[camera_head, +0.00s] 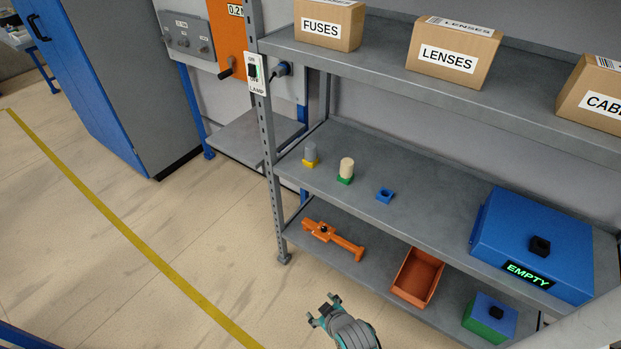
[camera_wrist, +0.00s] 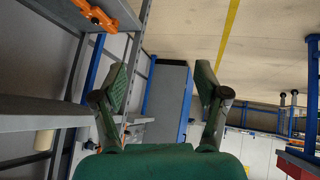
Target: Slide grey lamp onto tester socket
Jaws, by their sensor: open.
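The grey lamp (camera_head: 311,150) stands upright in a yellow base (camera_head: 310,163) at the left of the middle shelf. The tester (camera_head: 520,235) is a blue box at the right end of that shelf, with a black socket (camera_head: 540,245) on top and a display reading EMPTY. The socket holds nothing. My gripper (camera_head: 322,309) is open and empty, low in front of the shelf unit and well apart from the lamp. In the wrist view my gripper (camera_wrist: 160,72) shows spread fingers with nothing between them. I cannot make out the grey lamp there.
A cream lamp (camera_head: 347,167) in a green base and an empty blue base (camera_head: 385,195) stand between lamp and tester. Boxes like LENSES (camera_head: 455,52) line the upper shelf. The lower shelf holds an orange tool (camera_head: 333,239) and orange bin (camera_head: 417,278). Floor at left is clear.

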